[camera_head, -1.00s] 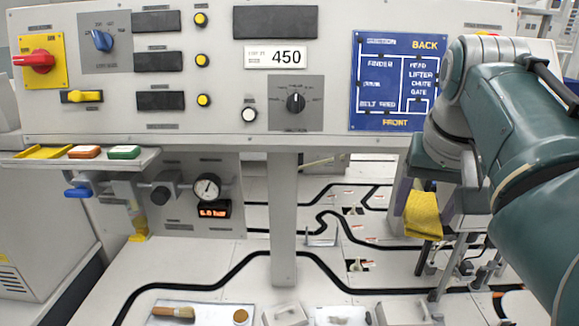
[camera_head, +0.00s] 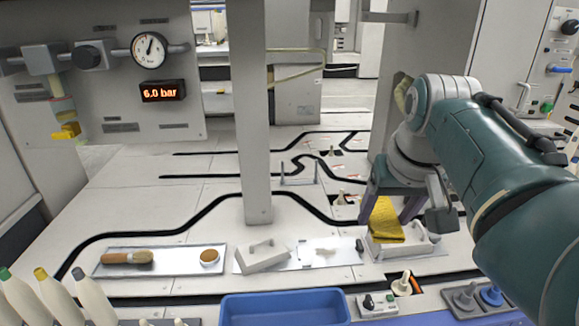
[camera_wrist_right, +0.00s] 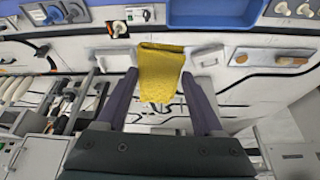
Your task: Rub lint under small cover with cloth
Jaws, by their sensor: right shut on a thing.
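A yellow cloth (camera_head: 385,221) hangs from my right gripper (camera_head: 392,196), which is shut on it; the right wrist view shows the cloth (camera_wrist_right: 160,75) between the two purple fingers. Two white covers with handles are on the machine deck. One cover (camera_head: 262,258) sits slightly askew left of a pale plate (camera_head: 335,258) with small whitish bits on it. The other cover (camera_head: 412,246) is just below the cloth, partly hidden by it. I cannot make out lint for certain. My left gripper is not in view.
A tray (camera_head: 178,267) holds a brush (camera_head: 128,258) and a round tan pad (camera_head: 209,256). A grey post (camera_head: 256,120) rises left of the gripper. A blue bin (camera_head: 285,309) and a small knob box (camera_head: 378,304) are in front. Bottles (camera_head: 50,290) stand at front left.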

